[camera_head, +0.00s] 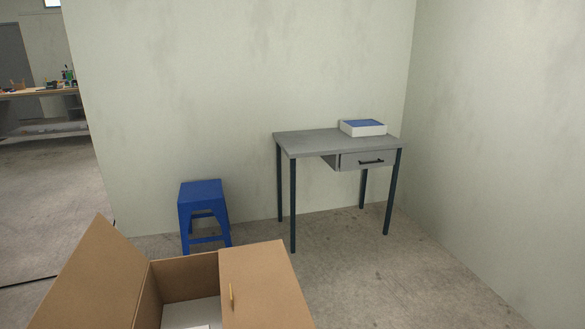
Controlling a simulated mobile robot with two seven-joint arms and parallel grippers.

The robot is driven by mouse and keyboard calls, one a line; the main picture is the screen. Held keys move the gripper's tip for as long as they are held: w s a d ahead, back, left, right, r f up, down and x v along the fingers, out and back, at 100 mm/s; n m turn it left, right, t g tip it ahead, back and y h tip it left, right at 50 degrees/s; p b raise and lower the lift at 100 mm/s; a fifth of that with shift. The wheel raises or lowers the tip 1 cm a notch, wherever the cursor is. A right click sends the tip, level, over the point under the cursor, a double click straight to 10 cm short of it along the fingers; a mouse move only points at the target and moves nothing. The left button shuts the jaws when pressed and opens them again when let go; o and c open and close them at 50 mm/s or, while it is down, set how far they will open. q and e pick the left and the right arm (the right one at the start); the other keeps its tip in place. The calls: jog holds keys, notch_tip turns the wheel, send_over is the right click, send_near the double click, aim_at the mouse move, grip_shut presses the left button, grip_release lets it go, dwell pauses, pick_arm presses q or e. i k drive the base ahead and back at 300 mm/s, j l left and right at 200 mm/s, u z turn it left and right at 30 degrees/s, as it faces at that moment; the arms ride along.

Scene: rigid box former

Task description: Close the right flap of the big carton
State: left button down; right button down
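The big brown carton (184,270) stands at the bottom of the head view, cut off by the lower edge. Its right flap (262,280) lies roughly level across the right part of the top; whether it rests fully on the rim I cannot tell. The left flap (85,275) is open and slants up and outward. Between the flaps the carton is open and a white thing (190,313) shows inside. Neither of my grippers is in view.
A blue stool (204,200) stands behind the carton by the wall. A grey table (310,142) with a drawer is farther right and bears a white box with a blue top (362,128). The floor right of the carton is clear. A workbench (40,95) is far left.

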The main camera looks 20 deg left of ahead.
aim_at(99, 286)
jog(key=k+j, duration=0.15)
jog(key=j, duration=0.25)
jog(key=k+j+z, duration=0.15)
jog(key=j, duration=0.2)
jog(key=k+j, duration=0.1)
jog(key=j, duration=0.3)
jog(key=k+j+z, duration=0.15)
jog(key=j, duration=0.2)
jog(key=k+j, duration=0.2)
jog(key=j, duration=0.15)
jog(key=k+j, duration=0.1)
jog(key=j, duration=0.5)
jog(key=j+z, duration=0.1)
jog(key=j, duration=0.5)
jog(key=k+j, duration=0.15)
jog(key=j, duration=0.4)
